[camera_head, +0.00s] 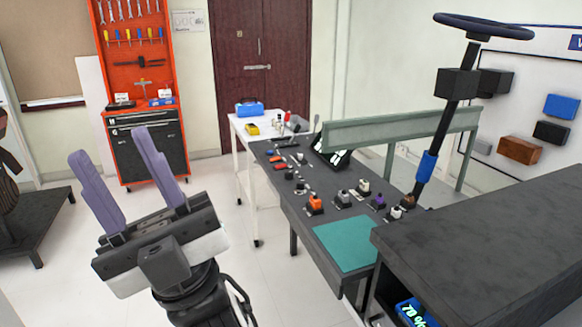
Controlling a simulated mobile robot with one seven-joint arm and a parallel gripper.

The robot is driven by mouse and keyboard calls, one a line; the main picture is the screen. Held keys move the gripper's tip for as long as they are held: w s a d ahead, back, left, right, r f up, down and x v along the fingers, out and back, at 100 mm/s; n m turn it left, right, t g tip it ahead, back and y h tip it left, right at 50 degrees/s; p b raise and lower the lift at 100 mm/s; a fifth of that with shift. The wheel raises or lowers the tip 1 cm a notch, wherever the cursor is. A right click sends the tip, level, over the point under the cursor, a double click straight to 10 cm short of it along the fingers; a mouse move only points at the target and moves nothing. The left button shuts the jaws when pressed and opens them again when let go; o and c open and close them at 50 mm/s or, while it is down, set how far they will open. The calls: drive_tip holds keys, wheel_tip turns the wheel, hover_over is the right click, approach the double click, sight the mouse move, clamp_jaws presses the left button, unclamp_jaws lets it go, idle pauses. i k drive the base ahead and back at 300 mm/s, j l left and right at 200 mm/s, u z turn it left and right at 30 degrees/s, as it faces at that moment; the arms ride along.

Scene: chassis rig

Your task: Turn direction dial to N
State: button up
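My gripper (110,145) is at the left of the head view, raised over open floor. Its two purple fingers stand wide apart with nothing between them. It is well away from the dark bench (322,183) in the middle. Several small controls sit on that bench, among them an orange one (316,203), a grey one (343,197), a purple one (379,201) and a white one (397,212). I cannot tell which control is the direction dial. No N marking or pointer setting is readable at this size.
A teal mat (345,243) covers the bench's near end. A dark counter (480,235) stands at the right, by a steering wheel (483,26) on a slanted column. A white cart (240,128) is behind the bench. The floor between gripper and bench is clear.

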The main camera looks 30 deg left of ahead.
sight(289, 176)
drive_tip(key=i+j, duration=0.1)
drive_tip(key=j, duration=0.25)
drive_tip(key=i+j+z, duration=0.15)
drive_tip(key=j, duration=0.5)
drive_tip(key=i+j+z, duration=0.1)
drive_tip(key=j, duration=0.2)
drive_tip(key=i+j+z, duration=0.1)
drive_tip(key=i+j, duration=0.3)
drive_tip(key=j, duration=0.3)
drive_tip(key=i+j+z, duration=0.1)
drive_tip(key=i, duration=0.1)
